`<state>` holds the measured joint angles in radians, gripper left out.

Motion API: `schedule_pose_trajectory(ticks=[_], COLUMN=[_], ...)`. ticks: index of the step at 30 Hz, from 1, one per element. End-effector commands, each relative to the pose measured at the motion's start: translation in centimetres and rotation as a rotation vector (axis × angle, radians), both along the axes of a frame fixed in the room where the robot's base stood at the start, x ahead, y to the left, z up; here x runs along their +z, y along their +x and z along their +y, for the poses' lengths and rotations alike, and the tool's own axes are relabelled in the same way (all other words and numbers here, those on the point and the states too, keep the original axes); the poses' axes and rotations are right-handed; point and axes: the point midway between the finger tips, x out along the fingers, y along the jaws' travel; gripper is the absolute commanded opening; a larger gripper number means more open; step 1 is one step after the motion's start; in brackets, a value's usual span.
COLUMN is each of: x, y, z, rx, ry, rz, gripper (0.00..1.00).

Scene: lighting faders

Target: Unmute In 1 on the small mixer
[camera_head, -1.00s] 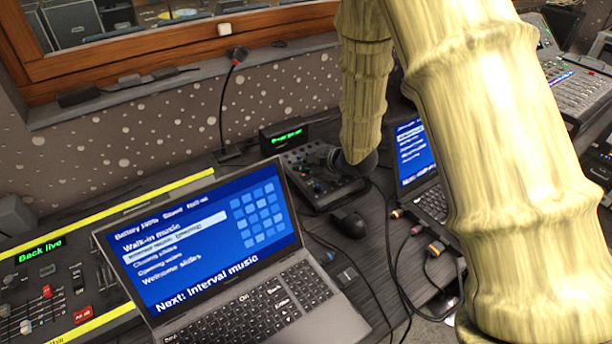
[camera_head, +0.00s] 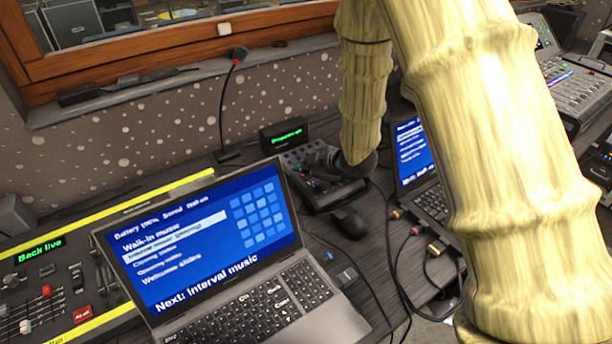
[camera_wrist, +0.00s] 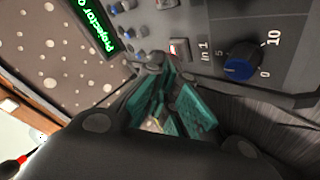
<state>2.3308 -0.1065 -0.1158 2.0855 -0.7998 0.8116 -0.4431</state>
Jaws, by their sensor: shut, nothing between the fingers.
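The small mixer (camera_head: 318,186) is a dark panel with knobs on the desk behind the laptop. In the wrist view its panel (camera_wrist: 215,25) fills the top, with the label "In 1", a blue-capped knob (camera_wrist: 241,62) marked 0, 5 and 10, and a small red and white button (camera_wrist: 179,50) beside the label. My gripper (camera_wrist: 180,105) is shut and empty, its teal fingers just below that button in the picture. I cannot tell whether the fingertips touch the panel. In the head view my gripper (camera_head: 328,160) is dark and over the mixer, hiding part of it.
A green-text display (camera_head: 285,134) stands behind the mixer. A black mouse (camera_head: 349,224) lies in front of it. A large laptop (camera_head: 205,240) is at left front, another laptop (camera_head: 415,150) at right. A gooseneck microphone (camera_head: 228,105) stands at the back. Cables cross the desk.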

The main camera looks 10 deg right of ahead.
Motion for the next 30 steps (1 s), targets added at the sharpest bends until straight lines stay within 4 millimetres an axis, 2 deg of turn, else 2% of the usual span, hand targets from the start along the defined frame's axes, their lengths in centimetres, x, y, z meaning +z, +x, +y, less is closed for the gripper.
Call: schedule_pose_trajectory(ticks=[13,23,30], x=[-0.48,0.45,0.40], y=[0.03,-0.05,-0.07], z=[0.03,0.00,-0.01], rx=[0.000,-0.001,0.000], ry=[0.000,0.001,0.000], rz=[0.000,0.000,0.000], gripper=[0.00,0.00,0.00])
